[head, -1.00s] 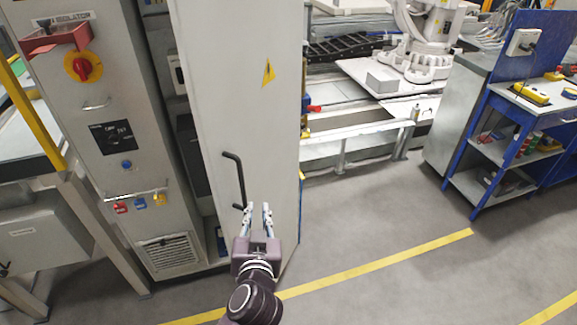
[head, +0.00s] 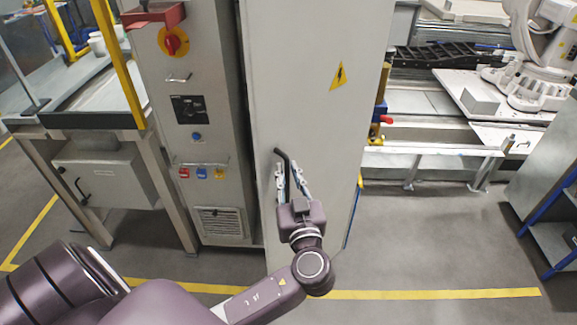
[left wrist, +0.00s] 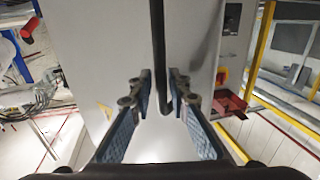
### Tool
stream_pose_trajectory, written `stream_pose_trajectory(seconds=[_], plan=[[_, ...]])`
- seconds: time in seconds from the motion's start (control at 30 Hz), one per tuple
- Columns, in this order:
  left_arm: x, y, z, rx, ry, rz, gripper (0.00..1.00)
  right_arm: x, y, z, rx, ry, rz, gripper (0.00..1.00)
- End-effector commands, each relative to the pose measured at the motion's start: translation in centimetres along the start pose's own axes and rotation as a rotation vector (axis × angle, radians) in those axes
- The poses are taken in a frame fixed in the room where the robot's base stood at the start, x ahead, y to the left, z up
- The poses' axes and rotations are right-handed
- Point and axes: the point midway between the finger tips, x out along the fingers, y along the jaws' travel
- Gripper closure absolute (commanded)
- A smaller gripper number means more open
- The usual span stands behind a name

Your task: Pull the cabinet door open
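The cabinet door (head: 300,85) is a tall pale grey panel with a yellow warning triangle. It also fills the middle of the left wrist view (left wrist: 100,60). Its black bar handle (head: 280,152) is near the door's left edge. In the left wrist view the handle (left wrist: 157,35) runs down between the fingers. My left gripper (head: 289,172) is at the handle, one finger on each side of it. Its fingers (left wrist: 160,84) stand apart, with thin gaps beside the bar. The gripper hides the handle's lower part in the head view. My right gripper is not in view.
A control panel (head: 190,75) with a red and yellow switch stands left of the door, a dark narrow gap between them. A metal workbench (head: 95,125) is further left. A white robot arm (head: 540,60) is at the back right. The floor (head: 430,240) right of the door is clear.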

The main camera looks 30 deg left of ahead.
Motion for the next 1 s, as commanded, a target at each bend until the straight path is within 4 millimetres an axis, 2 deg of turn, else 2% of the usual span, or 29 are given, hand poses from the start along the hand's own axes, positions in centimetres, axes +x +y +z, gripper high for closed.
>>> stream_pose_trajectory(seconds=[0.13, 0.33, 0.5, 0.87, 1.0], plan=[[0.6, 0.0, 0.0, 0.0, -0.001, -0.001, 0.83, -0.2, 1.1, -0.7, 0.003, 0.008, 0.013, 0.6], [0.5, 0.0, 0.1, 0.0, -0.001, -0.001, 0.84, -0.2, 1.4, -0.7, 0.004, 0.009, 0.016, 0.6], [0.5, 0.0, 0.1, 0.0, -0.001, 0.0, 1.0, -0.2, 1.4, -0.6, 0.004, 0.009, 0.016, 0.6], [0.4, 0.0, 0.1, 0.0, -0.002, 0.0, 1.0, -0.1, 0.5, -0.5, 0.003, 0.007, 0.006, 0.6], [-0.5, 0.6, 0.3, -0.002, -0.003, 0.009, 1.0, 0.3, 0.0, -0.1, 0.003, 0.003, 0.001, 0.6]])
